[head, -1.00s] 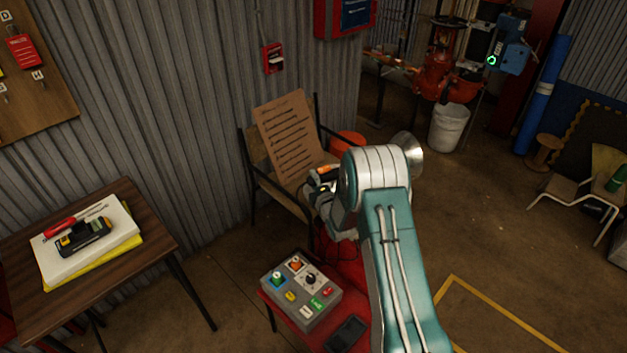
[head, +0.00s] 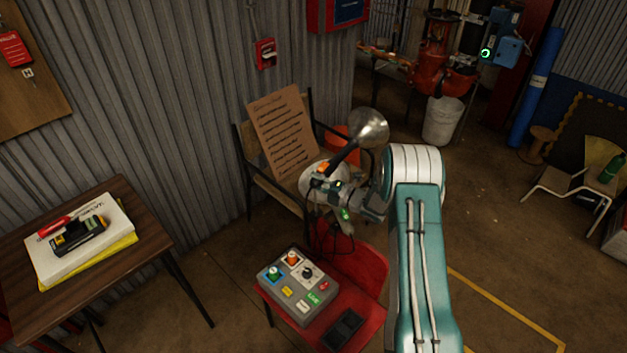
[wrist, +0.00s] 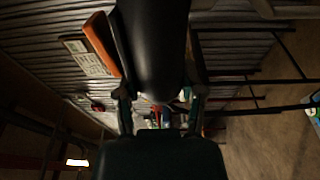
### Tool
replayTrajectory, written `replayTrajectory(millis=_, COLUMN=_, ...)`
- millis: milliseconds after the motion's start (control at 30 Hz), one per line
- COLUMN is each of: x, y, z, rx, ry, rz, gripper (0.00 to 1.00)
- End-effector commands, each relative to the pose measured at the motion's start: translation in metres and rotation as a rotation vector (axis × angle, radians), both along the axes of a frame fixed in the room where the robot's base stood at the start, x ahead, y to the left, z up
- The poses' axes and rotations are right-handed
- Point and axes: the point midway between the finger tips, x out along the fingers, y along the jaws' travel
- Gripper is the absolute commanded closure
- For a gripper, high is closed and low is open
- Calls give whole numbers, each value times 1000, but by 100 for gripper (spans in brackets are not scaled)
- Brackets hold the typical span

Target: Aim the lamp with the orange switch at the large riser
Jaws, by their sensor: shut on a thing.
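The lamp has a silver bell-shaped head (head: 369,127), a dark stem (head: 343,156) and an orange switch (head: 322,168). My gripper (head: 328,186) is at the lower end of the stem. In the wrist view, my gripper (wrist: 160,98) has its fingers on both sides of the lamp's black body (wrist: 155,45), with the orange switch (wrist: 101,42) to the left. The lamp head leans to the upper right; its exact facing is hard to tell. The large riser, red-orange pipework with valves (head: 436,45), stands at the back right.
A red chair (head: 357,268) bears a grey control box (head: 297,285) and a black device (head: 343,329). Behind is a chair with a brown board (head: 282,135). A white bucket (head: 442,120) stands below the riser. A wooden table (head: 150,237) is at left.

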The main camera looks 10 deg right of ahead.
Motion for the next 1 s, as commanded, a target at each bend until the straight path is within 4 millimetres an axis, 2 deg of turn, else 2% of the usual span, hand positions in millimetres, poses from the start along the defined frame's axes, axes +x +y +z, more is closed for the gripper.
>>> replayTrajectory(millis=33, x=-3, y=-1, z=-7, rx=-2, ry=15, rz=18, gripper=100)
replayTrajectory(millis=667, x=-7, y=-2, z=-8, rx=-4, ry=18, rz=77, gripper=100)
replayTrajectory(millis=700, x=-7, y=-2, z=-8, rx=-4, ry=18, rz=77, gripper=45)
replayTrajectory(millis=767, x=-7, y=-2, z=-8, rx=-4, ry=18, rz=77, gripper=18)
replayTrajectory(millis=800, x=-7, y=-2, z=-7, rx=-4, ry=16, rz=77, gripper=14)
replayTrajectory(millis=1000, x=-6, y=-3, z=-4, rx=-2, ry=8, rz=76, gripper=14)
